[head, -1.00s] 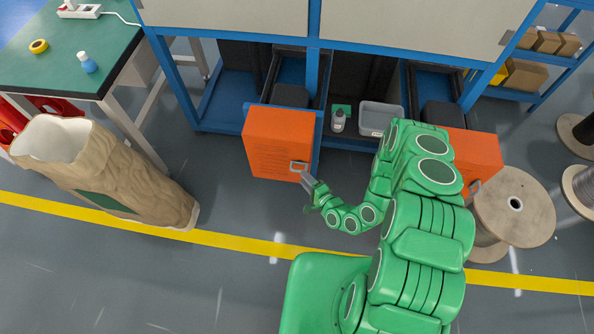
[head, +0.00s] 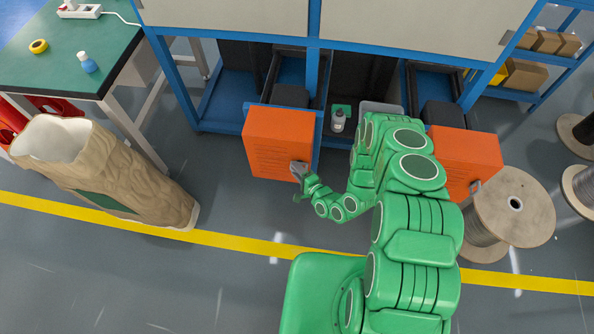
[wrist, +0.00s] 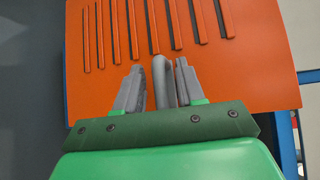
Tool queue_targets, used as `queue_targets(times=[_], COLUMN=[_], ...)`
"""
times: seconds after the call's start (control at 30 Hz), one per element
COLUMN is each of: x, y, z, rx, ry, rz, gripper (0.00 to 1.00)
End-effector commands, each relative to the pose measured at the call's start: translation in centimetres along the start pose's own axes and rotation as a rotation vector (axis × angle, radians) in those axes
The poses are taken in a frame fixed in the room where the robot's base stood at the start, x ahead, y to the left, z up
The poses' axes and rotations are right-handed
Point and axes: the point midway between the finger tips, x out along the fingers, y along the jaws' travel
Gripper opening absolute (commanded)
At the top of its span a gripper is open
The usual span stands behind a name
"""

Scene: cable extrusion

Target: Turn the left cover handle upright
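The left orange cover (head: 278,140) stands on the front of the blue-framed machine, and its slotted face fills much of the wrist view (wrist: 215,75). Its grey handle (wrist: 164,82) is a rounded bar that lies between my gripper's two fingers. My gripper (wrist: 156,85) is open, with a finger on each side of the handle and a visible gap to the left finger. In the head view my gripper (head: 299,169) is at the cover's lower right corner and hides most of the handle.
A right orange cover (head: 467,160) with its own handle (head: 475,187) is beyond my arm. A cable spool (head: 512,207) stands at right. A tan sack-like container (head: 105,175) and green table (head: 70,55) are at left. The floor before the left cover is clear.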

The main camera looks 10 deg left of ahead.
Motion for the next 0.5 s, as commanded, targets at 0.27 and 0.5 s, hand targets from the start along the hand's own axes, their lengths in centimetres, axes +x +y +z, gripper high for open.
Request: queue_targets(times=[0.27, 0.5], x=[-0.04, -0.08], y=[0.04, 0.07], z=[-0.01, 0.01], rx=[0.0, -0.006], ry=[0.001, 0.003], rz=[0.001, 0.01], gripper=[0.0, 0.0])
